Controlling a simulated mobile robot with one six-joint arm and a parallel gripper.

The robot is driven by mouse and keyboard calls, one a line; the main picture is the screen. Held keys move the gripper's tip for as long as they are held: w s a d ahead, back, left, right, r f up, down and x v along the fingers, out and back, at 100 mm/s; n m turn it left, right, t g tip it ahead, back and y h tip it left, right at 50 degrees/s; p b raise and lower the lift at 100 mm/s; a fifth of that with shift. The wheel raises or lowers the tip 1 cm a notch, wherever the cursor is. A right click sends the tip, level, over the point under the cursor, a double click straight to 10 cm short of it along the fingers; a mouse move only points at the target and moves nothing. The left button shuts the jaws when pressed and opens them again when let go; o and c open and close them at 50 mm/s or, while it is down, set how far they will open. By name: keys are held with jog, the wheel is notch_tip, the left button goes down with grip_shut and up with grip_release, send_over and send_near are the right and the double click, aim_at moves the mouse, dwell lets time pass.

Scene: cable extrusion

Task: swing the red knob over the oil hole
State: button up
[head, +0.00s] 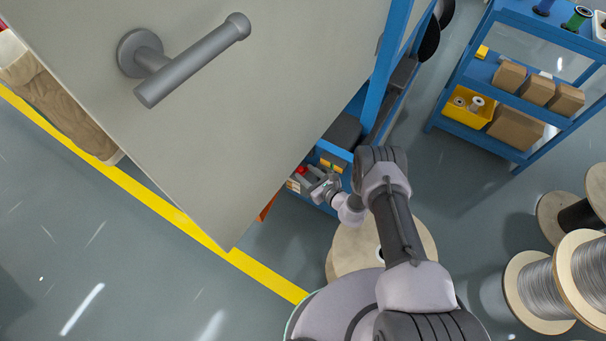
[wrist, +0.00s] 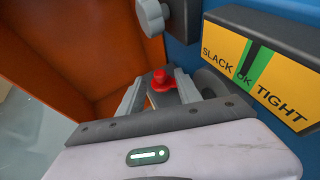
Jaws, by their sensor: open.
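The red knob (wrist: 162,82) has a round top and a flat tab, and sits on a dark grey part in the wrist view. My gripper (wrist: 160,76) is open, with one finger on each side of the knob. I cannot tell whether either finger touches it. In the head view my gripper (head: 322,189) reaches in at the blue machine, near a small red spot (head: 301,171). The oil hole cannot be made out in either view.
A grey knob (wrist: 152,16) stands just beyond the fingers, and a SLACK/OK/TIGHT gauge block (wrist: 264,66) juts out at right. An orange panel (wrist: 95,50) is at left. In the head view a large grey panel with a handle (head: 190,62) hangs close by.

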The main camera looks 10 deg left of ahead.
aim_at(301, 168)
jog(key=shift+b+x, duration=0.4)
jog(key=shift+x, duration=1)
jog(key=shift+r, duration=0.1)
grip_shut()
jog(key=shift+a+m+t+h, duration=0.25)
jog(key=shift+m+t+h, duration=0.15)
jog(key=shift+m+t, duration=0.1)
jog(key=shift+w+a+m+t+h, duration=0.1)
jog(key=shift+w+m+t+h, duration=0.2)
jog(key=shift+m+t+h, duration=0.5)
